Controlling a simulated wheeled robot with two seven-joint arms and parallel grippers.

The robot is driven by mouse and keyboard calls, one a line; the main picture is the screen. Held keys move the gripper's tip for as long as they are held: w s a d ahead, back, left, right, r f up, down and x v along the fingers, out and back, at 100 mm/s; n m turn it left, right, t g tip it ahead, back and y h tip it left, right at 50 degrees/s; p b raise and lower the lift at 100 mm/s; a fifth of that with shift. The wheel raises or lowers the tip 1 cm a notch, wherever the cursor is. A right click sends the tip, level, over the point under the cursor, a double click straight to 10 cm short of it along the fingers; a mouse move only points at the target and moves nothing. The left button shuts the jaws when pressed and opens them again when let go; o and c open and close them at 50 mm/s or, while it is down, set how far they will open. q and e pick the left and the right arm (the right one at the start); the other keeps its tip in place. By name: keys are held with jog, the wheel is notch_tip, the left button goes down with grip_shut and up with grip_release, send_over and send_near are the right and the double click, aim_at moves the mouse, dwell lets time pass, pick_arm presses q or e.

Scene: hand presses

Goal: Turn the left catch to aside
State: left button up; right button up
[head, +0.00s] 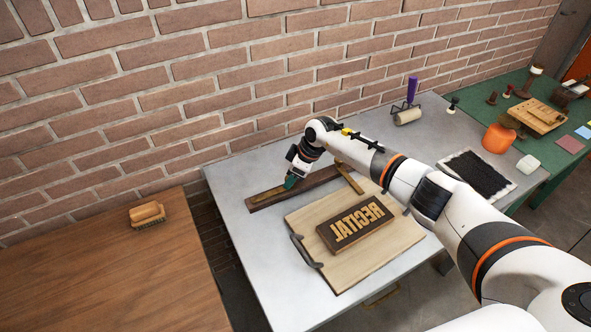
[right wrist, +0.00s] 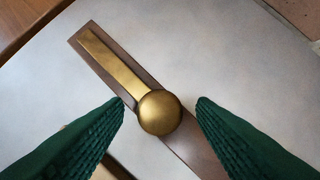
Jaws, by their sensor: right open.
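The left catch (head: 268,198) is a brass bar with a round knob, mounted on a dark wooden rail (head: 322,176). In the right wrist view the catch's bar (right wrist: 112,62) lies roughly along the rail, its knob (right wrist: 159,111) at the near end. My right gripper (head: 290,182) is open over the left catch, its green fingers on either side of the knob and apart from it in the picture; the height gap is unclear. A second brass catch (head: 350,179) points across from the rail toward the wooden board (head: 300,222). My left gripper is not in view.
The board carries a dark block lettered RECITAL (head: 355,224) and has a dark handle (head: 305,251). A brush (head: 147,213) lies on the brown table at left. A roller (head: 408,116), an inked slab (head: 476,174) and an orange pot (head: 498,138) stand to the right. A brick wall (head: 200,80) rises behind.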

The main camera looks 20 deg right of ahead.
jog(key=b+v, duration=0.1)
jog(key=v, duration=1.1)
jog(key=shift+f, duration=0.1)
